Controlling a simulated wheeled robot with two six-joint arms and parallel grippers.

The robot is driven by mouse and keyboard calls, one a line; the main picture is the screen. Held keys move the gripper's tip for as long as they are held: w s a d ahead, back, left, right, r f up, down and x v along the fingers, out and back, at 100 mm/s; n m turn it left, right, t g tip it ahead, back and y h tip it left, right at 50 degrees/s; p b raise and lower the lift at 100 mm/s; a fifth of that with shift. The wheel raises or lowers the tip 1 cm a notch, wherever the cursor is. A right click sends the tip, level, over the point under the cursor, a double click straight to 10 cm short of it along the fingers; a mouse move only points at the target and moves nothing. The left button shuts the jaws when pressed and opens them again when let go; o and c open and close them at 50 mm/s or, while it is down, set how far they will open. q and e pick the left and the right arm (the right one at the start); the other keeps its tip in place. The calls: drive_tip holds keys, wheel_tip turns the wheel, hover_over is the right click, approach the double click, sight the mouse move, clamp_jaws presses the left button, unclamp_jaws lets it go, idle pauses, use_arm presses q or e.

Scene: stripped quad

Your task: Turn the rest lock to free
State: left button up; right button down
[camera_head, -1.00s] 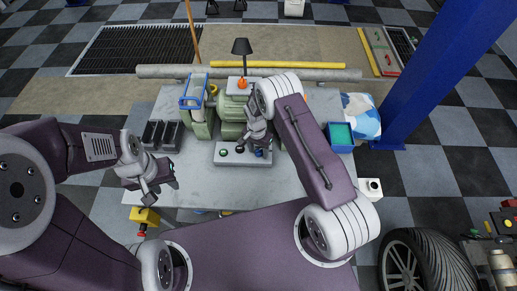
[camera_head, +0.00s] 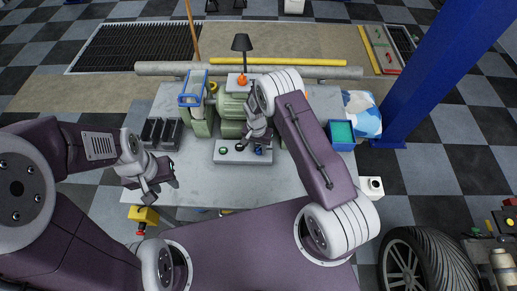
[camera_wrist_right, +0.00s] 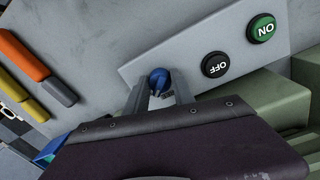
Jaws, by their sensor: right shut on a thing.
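A small blue knob (camera_wrist_right: 158,80), which I take to be the rest lock, sits on a pale grey control panel (camera_head: 230,158) at the front of the green machine. My right gripper (camera_wrist_right: 160,92) is shut on the blue knob, with one finger on each side of it. A small label beside the knob is partly covered by a finger and unreadable. In the head view the knob (camera_head: 259,150) shows just below the right gripper. My left gripper (camera_head: 164,186) is open and empty over the left side of the table.
A green ON button (camera_wrist_right: 261,28) and a black OFF button (camera_wrist_right: 215,64) are on the same panel. The green machine (camera_head: 232,105) stands behind it. Black bins (camera_head: 160,132) are at left, a teal-topped box (camera_head: 341,132) at right. The table front (camera_head: 205,185) is clear.

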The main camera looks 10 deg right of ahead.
sight(258, 149)
drive_tip(key=n+b, duration=0.1)
drive_tip(key=n, duration=0.3)
drive_tip(key=shift+n+b, duration=0.3)
drive_tip(key=shift+b, duration=0.1)
drive_tip(key=n+b, duration=0.1)
drive_tip(key=n, duration=0.4)
drive_tip(key=shift+t, duration=0.3)
drive_tip(key=shift+r+n, duration=0.1)
drive_tip(key=shift+n, duration=0.2)
drive_tip(key=c, duration=1.1)
unclamp_jaws()
drive_tip(key=shift+o, duration=0.2)
wheel_tip(258, 149, up, 9)
drive_tip(key=shift+s+a+r+b, duration=0.1)
drive_tip(key=shift+s+a+b, duration=0.05)
drive_tip(key=shift+b, duration=0.85)
